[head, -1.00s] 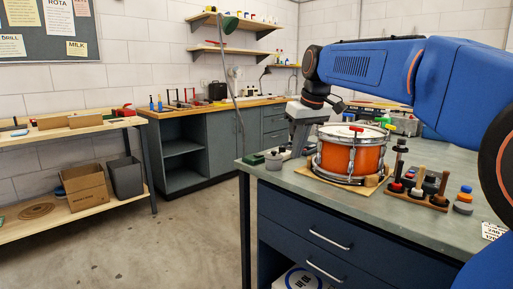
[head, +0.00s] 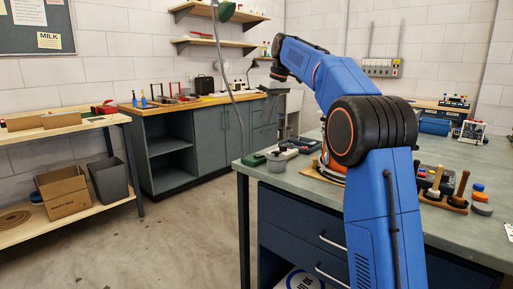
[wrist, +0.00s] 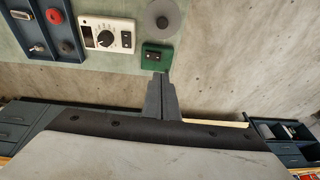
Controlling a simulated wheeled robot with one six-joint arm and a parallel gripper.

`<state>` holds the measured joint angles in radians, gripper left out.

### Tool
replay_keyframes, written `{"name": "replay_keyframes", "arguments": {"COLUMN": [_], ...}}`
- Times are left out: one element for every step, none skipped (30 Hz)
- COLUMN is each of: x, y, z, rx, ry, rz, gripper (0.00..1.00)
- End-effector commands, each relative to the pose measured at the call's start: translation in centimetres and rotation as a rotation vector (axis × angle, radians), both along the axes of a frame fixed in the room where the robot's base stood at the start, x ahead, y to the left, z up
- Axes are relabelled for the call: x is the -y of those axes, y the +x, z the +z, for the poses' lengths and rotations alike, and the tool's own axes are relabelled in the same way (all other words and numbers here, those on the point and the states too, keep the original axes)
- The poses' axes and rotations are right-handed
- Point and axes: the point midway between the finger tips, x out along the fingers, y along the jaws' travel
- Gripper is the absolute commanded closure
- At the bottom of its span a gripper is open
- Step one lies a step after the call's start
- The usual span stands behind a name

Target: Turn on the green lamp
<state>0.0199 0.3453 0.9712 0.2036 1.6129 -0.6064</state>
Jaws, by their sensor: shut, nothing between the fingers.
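A lamp with a green shade (head: 225,11) hangs from a thin grey curved stand at the top of the head view; I cannot tell whether it is lit. A small dark green box (wrist: 157,56) with two dark spots on top lies at the bench edge in the wrist view. It also shows near the bench's left corner in the head view (head: 253,160). My gripper (wrist: 158,76) is shut and empty, pointing down. Its tips appear just beside the green box's near edge in the picture; I cannot tell whether they touch. In the head view the fingertips are not clear.
A grey round-topped object (wrist: 163,18) stands beside the green box. A white panel with a dial (wrist: 107,33) and a blue tray of small parts (wrist: 45,30) lie to its left. An orange drum (head: 325,165) is mostly hidden by my arm. Wooden-handled tools (head: 450,190) stand right.

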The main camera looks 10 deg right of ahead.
Motion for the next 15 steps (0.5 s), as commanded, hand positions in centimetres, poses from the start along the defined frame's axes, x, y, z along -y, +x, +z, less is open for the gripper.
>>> {"name": "replay_keyframes", "arguments": {"x": [0.00,-0.02,-0.03,-0.03,-0.03,-0.04,-0.04,-0.04,-0.04,-0.04,-0.04,-0.03,-0.03,-0.04,-0.04], "y": [0.48,0.67,0.87,0.99,1.08,1.16,1.18,1.19,1.19,1.18,1.18,1.17,1.17,1.17,1.17], "z": [-0.10,-0.08,-0.08,-0.11,-0.15,-0.17,-0.17,-0.18,-0.17,-0.17,-0.17,-0.17,-0.17,-0.17,-0.17], "rx": [-0.001,0.000,0.000,0.000,-0.001,-0.001,-0.001,-0.001,-0.001,-0.001,-0.001,-0.001,-0.001,-0.001,-0.001], "ry": [0.000,0.000,0.001,0.001,0.001,0.001,0.001,0.001,0.001,0.001,0.001,0.001,0.001,0.001,0.001], "rz": [0.006,0.009,0.013,0.015,0.016,0.017,0.018,0.018,0.018,0.018,0.018,0.018,0.018,0.018,0.018], "gripper": [1.00,1.00,1.00,1.00,1.00,1.00,1.00,1.00,1.00,1.00,1.00,1.00,1.00,1.00,1.00]}}
